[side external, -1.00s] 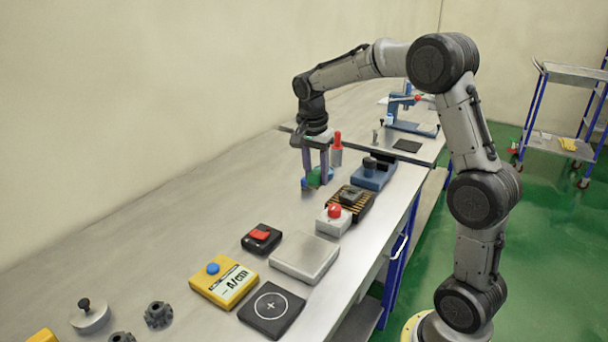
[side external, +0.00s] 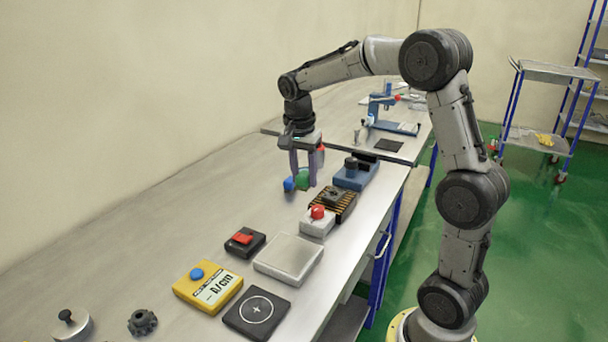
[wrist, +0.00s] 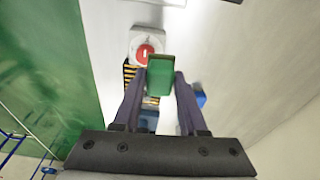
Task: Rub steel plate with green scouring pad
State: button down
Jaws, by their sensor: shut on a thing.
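The steel plate (side external: 289,258) is a flat, pale square block on the bench, in the lower middle of the side view. My gripper (side external: 303,183) is further back along the bench, apart from the plate, with its fingers pointing down. It is shut on the green scouring pad (side external: 303,177), which also shows between the fingertips in the wrist view (wrist: 160,75). The pad is close to the bench top; I cannot tell whether it touches. A blue object (side external: 289,184) is just left of the pad and shows beside the right finger in the wrist view (wrist: 200,97).
A white box with a red button (side external: 317,213), a striped block (side external: 340,203) and a blue box (side external: 356,176) stand right of my gripper. A black red-switch box (side external: 244,241), yellow meter (side external: 208,287) and black pad (side external: 257,313) surround the plate. Bare bench lies to the left.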

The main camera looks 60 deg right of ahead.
jog(key=shift+w+r+n, duration=0.15)
jog(key=shift+n, duration=0.15)
send_over(329, 198)
jog(key=w+a, duration=0.1)
jog(key=w, duration=0.2)
jog(key=s+d, duration=0.3)
jog(key=d, duration=0.4)
jog(key=shift+m, duration=0.4)
jog(key=shift+s+f, duration=0.15)
jog(key=shift+f, duration=1.6)
jog(key=shift+s+f, duration=0.1)
jog(key=shift+f, duration=1.6)
jog(key=shift+w+a+f, duration=0.1)
jog(key=shift+a+f, duration=0.4)
jog(key=shift+f, duration=0.2)
jog(key=shift+w+a, duration=0.15)
jog(key=shift+a, duration=2.45)
jog(key=shift+s+d, duration=0.15)
jog(key=shift+d, duration=1.45)
jog(key=shift+s+d, duration=0.1)
jog(key=shift+d, duration=1.5)
notch_tip(329, 198, up, 8)
jog(key=shift+a, duration=0.15)
